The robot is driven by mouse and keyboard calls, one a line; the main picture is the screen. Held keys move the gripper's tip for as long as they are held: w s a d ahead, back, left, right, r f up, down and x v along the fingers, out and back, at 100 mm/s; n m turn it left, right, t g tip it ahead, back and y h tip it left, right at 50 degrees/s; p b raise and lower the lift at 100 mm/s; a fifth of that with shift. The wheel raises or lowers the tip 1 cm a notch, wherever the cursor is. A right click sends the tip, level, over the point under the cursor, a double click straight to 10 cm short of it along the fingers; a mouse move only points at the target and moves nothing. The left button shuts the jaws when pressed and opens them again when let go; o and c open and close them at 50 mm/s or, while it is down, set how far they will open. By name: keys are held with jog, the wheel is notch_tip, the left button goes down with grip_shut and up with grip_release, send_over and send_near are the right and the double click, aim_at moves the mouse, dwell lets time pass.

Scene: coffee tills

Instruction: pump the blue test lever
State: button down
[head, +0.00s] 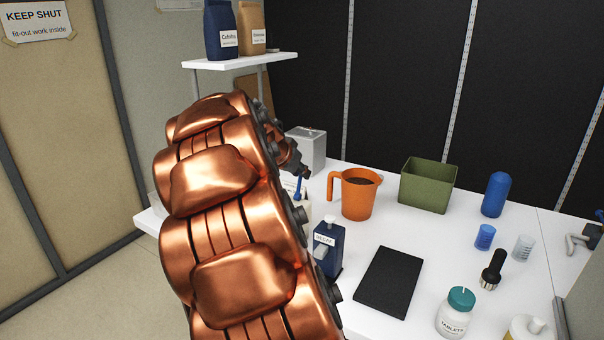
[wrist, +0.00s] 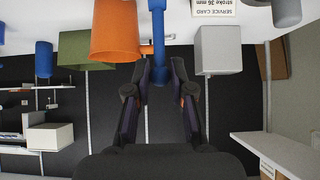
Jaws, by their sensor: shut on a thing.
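The blue test lever (wrist: 157,25) runs down from the top of the wrist view to my gripper (wrist: 159,72). The dark fingers stand on either side of its end, and my gripper is shut on it. In the head view only a short piece of the blue lever (head: 298,188) shows, just below my gripper (head: 305,173). My copper arm hides most of the lever's surroundings there.
An orange jug (head: 358,194) of dark contents stands close right of the lever. A grey box (head: 307,148) stands behind it. A service card (wrist: 214,7) reads "stroke 36 mm". A green bin (head: 428,185) and blue decaf container (head: 328,246) stand on the white counter.

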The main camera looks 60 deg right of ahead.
jog(key=shift+a+r, duration=0.15)
jog(key=shift+a, duration=0.5)
jog(key=shift+b, duration=0.4)
jog(key=shift+a, duration=0.25)
